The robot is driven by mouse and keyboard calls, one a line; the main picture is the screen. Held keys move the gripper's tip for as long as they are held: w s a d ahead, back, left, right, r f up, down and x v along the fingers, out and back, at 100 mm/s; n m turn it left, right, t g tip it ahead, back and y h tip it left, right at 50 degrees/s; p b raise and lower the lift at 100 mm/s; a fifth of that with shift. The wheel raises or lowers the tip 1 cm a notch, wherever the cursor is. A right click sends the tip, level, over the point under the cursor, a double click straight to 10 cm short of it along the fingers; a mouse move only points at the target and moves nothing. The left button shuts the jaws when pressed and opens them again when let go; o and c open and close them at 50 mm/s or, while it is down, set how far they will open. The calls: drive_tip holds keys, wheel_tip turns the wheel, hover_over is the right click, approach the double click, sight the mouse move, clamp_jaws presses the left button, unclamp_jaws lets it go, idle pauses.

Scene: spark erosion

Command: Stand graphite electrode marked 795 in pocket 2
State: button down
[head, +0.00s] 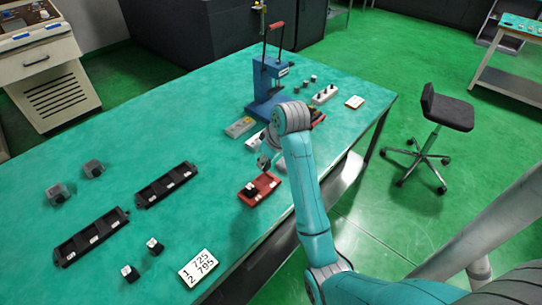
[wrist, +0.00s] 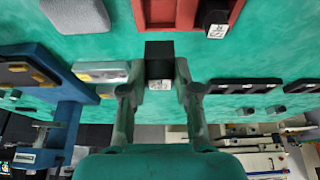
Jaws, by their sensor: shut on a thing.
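My gripper (wrist: 160,92) is shut on a black graphite electrode (wrist: 159,52) with a white label, whose marking is too small to read. In the head view my gripper (head: 266,163) is just above the far side of the red tray (head: 269,184), and the arm partly hides the area. In the wrist view the held electrode is close to the red tray (wrist: 190,24) but appears apart from it. Another black electrode (wrist: 214,20) with a white label sits in one end of that tray. Two black pocketed holders (head: 119,216) (head: 188,167) lie on the table's left.
A card (head: 198,267) reads 1 725, 2 795. Two dark labelled blocks (head: 130,272) (head: 154,245) stand near the left front. Two grey blocks (head: 58,193) (head: 93,168) are farther left. A blue press (head: 268,82) stands at the back. Table between tray and holders is clear.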

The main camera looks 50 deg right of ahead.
drive_tip(key=shift+d+f, duration=0.1)
drive_tip(key=shift+f, duration=3.25)
drive_tip(key=shift+f, duration=0.2)
drive_tip(key=c, duration=0.8)
unclamp_jaws()
drive_tip(key=shift+o, duration=0.2)
